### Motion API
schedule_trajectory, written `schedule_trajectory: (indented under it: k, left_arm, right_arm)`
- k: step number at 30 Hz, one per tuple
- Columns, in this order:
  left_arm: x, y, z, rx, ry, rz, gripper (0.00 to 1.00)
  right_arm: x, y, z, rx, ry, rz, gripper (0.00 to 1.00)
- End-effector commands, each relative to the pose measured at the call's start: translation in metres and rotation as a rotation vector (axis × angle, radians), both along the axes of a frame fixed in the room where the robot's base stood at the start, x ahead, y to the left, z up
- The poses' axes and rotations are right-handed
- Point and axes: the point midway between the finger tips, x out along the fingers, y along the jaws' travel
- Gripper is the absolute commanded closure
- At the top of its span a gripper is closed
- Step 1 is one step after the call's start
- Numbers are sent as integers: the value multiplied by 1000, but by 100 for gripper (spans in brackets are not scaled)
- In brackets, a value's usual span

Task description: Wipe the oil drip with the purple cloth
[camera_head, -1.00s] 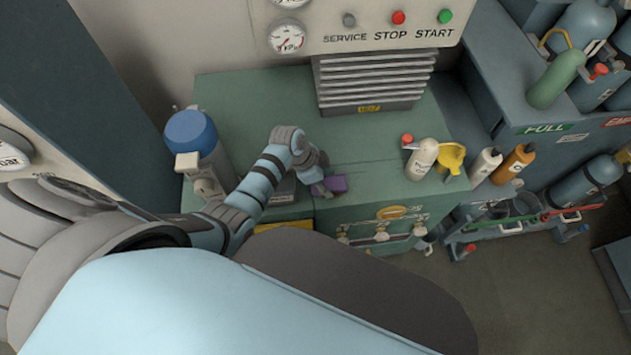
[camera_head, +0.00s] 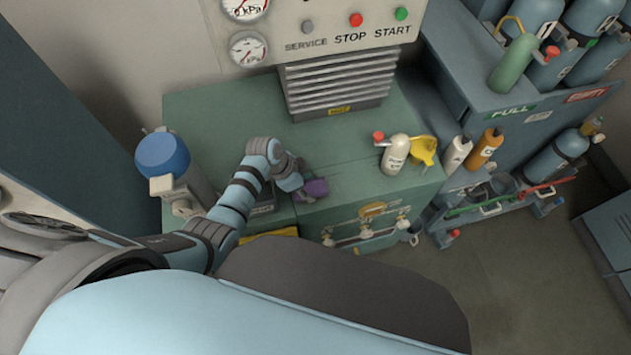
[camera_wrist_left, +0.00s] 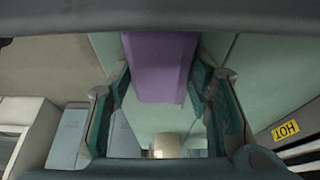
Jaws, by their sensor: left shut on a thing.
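The purple cloth (camera_head: 315,188) is at the front part of the green bench top, right at my left gripper (camera_head: 300,184). In the left wrist view the cloth (camera_wrist_left: 160,65) is a flat purple block between the two fingers of the left gripper (camera_wrist_left: 163,100), which is shut on it. Whether the cloth touches the bench top is hard to tell. No oil drip can be made out; the cloth and gripper may hide it. My right gripper is not in view.
The green bench top (camera_head: 240,115) is clear behind the gripper. A vent block (camera_head: 335,82) stands at the back. A white bottle (camera_head: 394,157) and a yellow funnel (camera_head: 424,150) stand at the right. A blue-topped canister (camera_head: 163,155) stands at the left.

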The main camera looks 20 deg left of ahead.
Motion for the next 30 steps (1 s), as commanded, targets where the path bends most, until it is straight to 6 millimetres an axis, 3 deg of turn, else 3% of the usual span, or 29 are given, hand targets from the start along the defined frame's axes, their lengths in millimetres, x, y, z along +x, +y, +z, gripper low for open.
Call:
schedule_trajectory:
  k: [15,30]
  left_arm:
    - [-20,33,-1,0,-2,-1,80]
    - [1,-1,-3,-4,-2,-2,80]
  right_arm:
    - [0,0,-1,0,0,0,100]
    - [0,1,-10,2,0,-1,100]
